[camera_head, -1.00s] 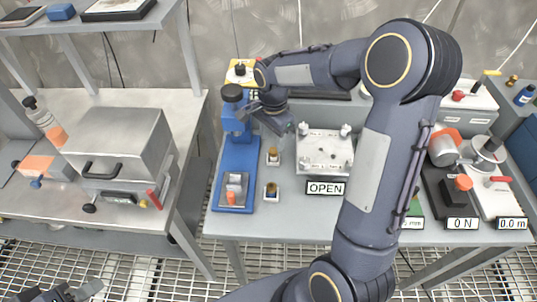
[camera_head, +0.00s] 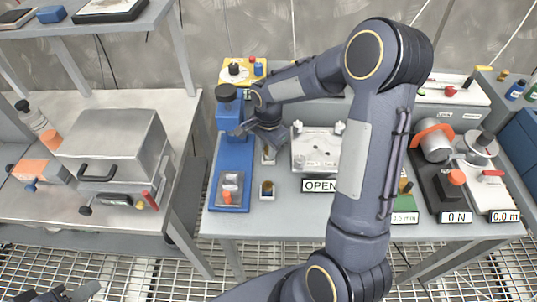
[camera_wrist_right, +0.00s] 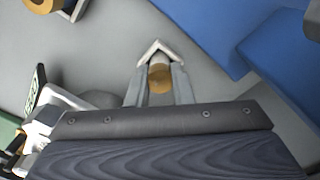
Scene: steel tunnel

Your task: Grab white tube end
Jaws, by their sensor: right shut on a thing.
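My right gripper (camera_head: 268,146) is over the grey table, just right of the blue press, at the farther of two small square holders. In the right wrist view its fingers (camera_wrist_right: 157,62) are shut on a small piece, which I take to be the white tube end (camera_wrist_right: 158,66). A pale part and a round brass-coloured part (camera_wrist_right: 160,79) show between the fingers; the rest is hidden. My left gripper (camera_head: 62,293) is at the bottom left edge, dark and partly cut off.
The blue press (camera_head: 234,155) stands close left of my right gripper. My right arm hides part of the table. A metal box (camera_head: 112,150) stands on the left table.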

